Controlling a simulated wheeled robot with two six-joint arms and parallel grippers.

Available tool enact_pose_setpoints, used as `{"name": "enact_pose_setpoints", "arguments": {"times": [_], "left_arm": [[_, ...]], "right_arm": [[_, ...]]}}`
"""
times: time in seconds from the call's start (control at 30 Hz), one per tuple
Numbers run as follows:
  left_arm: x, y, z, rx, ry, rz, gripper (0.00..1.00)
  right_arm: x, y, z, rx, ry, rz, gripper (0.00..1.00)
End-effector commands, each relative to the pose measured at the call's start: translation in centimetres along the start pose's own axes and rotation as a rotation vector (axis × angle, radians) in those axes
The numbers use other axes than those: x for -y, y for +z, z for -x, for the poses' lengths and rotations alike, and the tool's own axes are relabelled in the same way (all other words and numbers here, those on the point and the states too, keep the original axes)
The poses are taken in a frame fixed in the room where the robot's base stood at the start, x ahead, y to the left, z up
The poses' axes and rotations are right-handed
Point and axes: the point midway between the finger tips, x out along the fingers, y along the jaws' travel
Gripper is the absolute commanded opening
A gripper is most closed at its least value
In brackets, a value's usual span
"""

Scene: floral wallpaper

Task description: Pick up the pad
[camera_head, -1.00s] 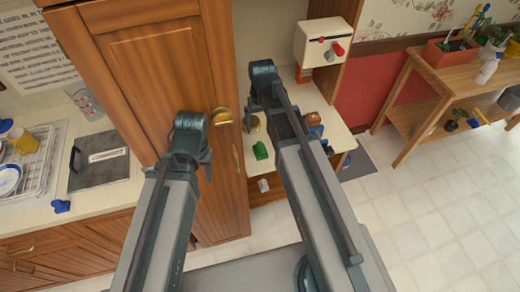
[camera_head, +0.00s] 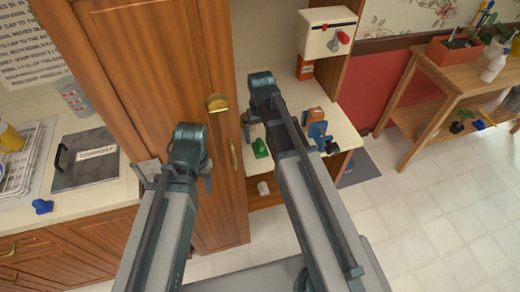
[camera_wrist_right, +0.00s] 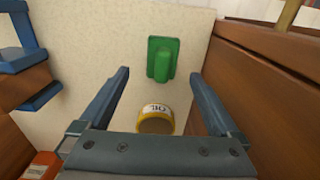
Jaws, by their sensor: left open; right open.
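No thing is labelled as the pad. The likeliest is a green block (camera_head: 260,148) on the pale shelf right of the wooden cabinet; the right wrist view shows it as a green plate with a raised ridge (camera_wrist_right: 161,60). My right gripper (camera_head: 290,140) is over that shelf. In the right wrist view its open, empty fingers (camera_wrist_right: 160,76) stand apart on either side of the green block's line, nearer the camera; contact is not seen. My left gripper (camera_head: 178,174) is in front of the cabinet door, open, with nothing seen in it.
A yellow tin (camera_wrist_right: 156,119) stands near the green block. A blue-and-brown tool (camera_head: 318,122) is to its right. The wooden cabinet (camera_head: 150,80) rises close on the left. A grey mat (camera_head: 362,166) lies on the open tiled floor.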

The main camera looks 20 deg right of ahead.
Motion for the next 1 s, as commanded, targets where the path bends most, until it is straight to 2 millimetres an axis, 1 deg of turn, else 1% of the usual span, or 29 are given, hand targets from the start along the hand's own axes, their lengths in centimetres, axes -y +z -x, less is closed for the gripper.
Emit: {"name": "enact_pose_setpoints", "arguments": {"times": [0.03, 0.3, 0.37, 0.47, 0.67, 0.7, 0.87, 1.0], "left_arm": [[-0.1, -0.1, -0.8, 0.000, 0.000, 0.000, 0.50], [-0.4, -0.2, -4.1, 0.000, 0.000, 0.000, 0.50], [-0.4, -0.3, -4.7, 0.000, 0.000, 0.000, 0.50], [-0.5, -0.3, -5.0, 0.000, 0.000, 0.000, 0.50], [-0.5, -0.3, -4.8, 0.000, 0.000, 0.000, 0.50], [-0.5, -0.3, -4.8, 0.000, 0.000, 0.000, 0.50], [-0.5, -0.3, -4.8, 0.000, 0.000, 0.000, 0.50], [-0.5, -0.3, -4.8, 0.000, 0.000, 0.000, 0.50]], "right_arm": [[0.1, 0.1, -0.8, 0.000, 0.000, 0.000, 0.97], [0.4, 0.3, -4.1, 0.000, 0.000, 0.000, 0.97], [0.3, 0.3, -4.7, 0.000, 0.000, 0.000, 0.97], [0.3, 0.3, -5.0, 0.000, 0.000, 0.000, 0.97], [0.3, 0.3, -4.8, 0.000, 0.000, 0.000, 0.97], [0.3, 0.3, -4.8, 0.000, 0.000, 0.000, 0.96], [0.3, 0.3, -4.8, 0.000, 0.000, 0.000, 0.67], [0.3, 0.3, -4.8, 0.000, 0.000, 0.000, 0.42]]}}
